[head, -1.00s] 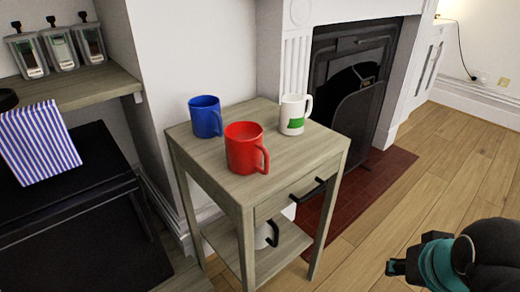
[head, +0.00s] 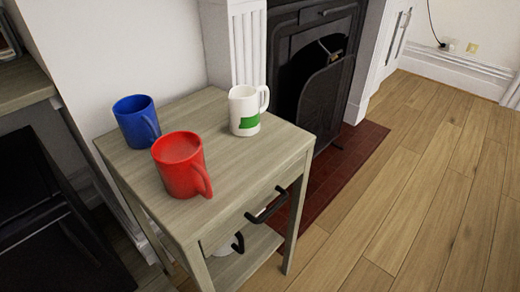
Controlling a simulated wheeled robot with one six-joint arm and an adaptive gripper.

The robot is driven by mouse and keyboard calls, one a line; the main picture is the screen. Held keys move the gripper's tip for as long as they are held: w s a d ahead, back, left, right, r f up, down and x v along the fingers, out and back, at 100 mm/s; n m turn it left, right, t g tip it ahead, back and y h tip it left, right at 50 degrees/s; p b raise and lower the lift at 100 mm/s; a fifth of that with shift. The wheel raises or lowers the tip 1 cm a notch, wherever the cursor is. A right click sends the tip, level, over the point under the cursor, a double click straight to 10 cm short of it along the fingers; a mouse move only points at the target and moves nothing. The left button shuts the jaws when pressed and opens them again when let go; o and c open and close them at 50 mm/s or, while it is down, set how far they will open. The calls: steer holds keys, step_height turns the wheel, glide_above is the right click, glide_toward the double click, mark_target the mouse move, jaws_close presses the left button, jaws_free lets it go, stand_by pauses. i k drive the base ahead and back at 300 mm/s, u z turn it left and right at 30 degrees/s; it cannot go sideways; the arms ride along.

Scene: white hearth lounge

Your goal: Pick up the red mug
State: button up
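The red mug (head: 178,165) stands upright near the front left of a small wooden side table (head: 225,172), its handle toward the lower right. A blue mug (head: 136,121) stands just behind it to the left. A white mug with a green patch (head: 245,110) stands at the back right of the tabletop, handle to the right. My gripper is not in the head view now.
The table has a drawer with a black handle (head: 267,206) and a lower shelf (head: 245,262) with a white item. A black fireplace (head: 318,75) stands behind right. Dark furniture (head: 45,215) stands at left. Wooden floor (head: 420,190) at right is clear.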

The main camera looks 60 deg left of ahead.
mark_target(178, 157)
steer(key=z, duration=0.15)
steer(key=k, duration=1.1)
steer(key=u, duration=1.1)
